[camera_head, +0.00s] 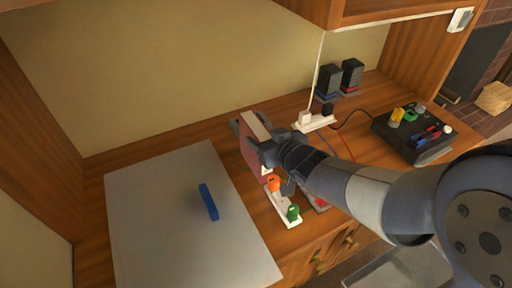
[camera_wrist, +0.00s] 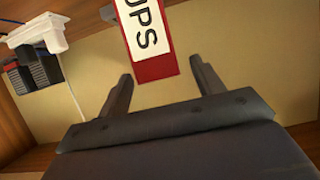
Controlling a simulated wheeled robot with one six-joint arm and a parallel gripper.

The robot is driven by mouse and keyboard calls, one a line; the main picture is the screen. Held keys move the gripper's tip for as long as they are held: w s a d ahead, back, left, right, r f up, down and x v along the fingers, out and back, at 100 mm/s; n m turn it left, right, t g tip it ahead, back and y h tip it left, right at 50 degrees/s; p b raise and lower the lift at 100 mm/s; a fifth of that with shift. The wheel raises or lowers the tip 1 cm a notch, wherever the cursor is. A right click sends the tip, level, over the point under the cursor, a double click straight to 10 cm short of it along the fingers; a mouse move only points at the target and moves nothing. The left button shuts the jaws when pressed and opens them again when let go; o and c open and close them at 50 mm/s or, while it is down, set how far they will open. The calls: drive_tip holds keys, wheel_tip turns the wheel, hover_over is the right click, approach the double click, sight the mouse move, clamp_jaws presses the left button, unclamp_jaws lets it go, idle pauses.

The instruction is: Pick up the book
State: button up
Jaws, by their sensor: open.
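The book (camera_head: 254,132) stands upright on the wooden desk, with a dark red cover and a pale top edge in the head view. In the wrist view its red spine (camera_wrist: 157,70) carries a white label ending in "UPS", and its upper part runs out of frame. My gripper (camera_head: 264,157) is beside the book at its near side in the head view. In the wrist view my gripper (camera_wrist: 161,72) is open, with the spine's end lying between and just beyond the fingertips. Whether a finger touches the book is unclear.
A grey panel with a blue bar (camera_head: 208,202) lies left. A white strip with orange and green knobs (camera_head: 283,206) is close below the gripper. A power strip (camera_head: 314,122), black blocks (camera_head: 330,80) and a black control box (camera_head: 412,140) stand right. A cabinet (camera_head: 365,10) overhangs.

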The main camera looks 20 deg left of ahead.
sight(260, 133)
drive_tip(key=x, duration=0.4)
drive_tip(key=shift+a+f, duration=0.1)
clamp_jaws()
idle(0.6)
